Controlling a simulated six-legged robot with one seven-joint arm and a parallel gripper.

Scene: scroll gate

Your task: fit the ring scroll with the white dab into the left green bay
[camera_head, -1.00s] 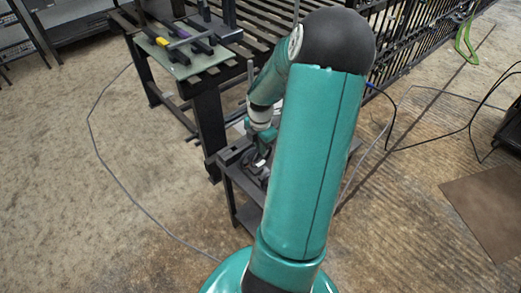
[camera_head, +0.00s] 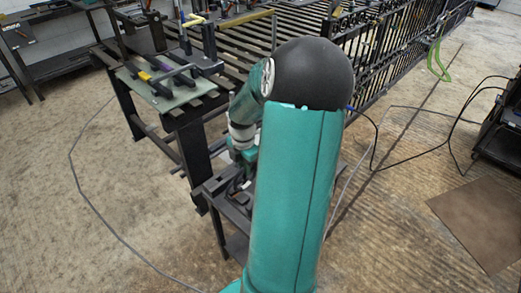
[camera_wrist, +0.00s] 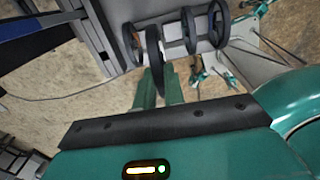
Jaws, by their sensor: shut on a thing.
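In the wrist view my gripper (camera_wrist: 158,78) has its two green fingers close together on a dark ring scroll (camera_wrist: 152,40), which is seen nearly edge-on. No white dab can be made out on it. More dark rings stand beside it: one on the left (camera_wrist: 130,45) and two on the right (camera_wrist: 190,30) (camera_wrist: 217,22). They are at a grey stand (camera_wrist: 203,46). In the head view my gripper is mostly hidden behind my arm, over the low dark stand (camera_head: 213,187). I cannot pick out the left green bay in either view.
A slatted dark bench (camera_head: 185,125) stands behind the low stand, with a pale green plate (camera_head: 172,92) and clamps on it. A black gate lattice (camera_head: 385,55) runs to the back right. Cables (camera_head: 374,150) lie on the floor. Open floor is at left.

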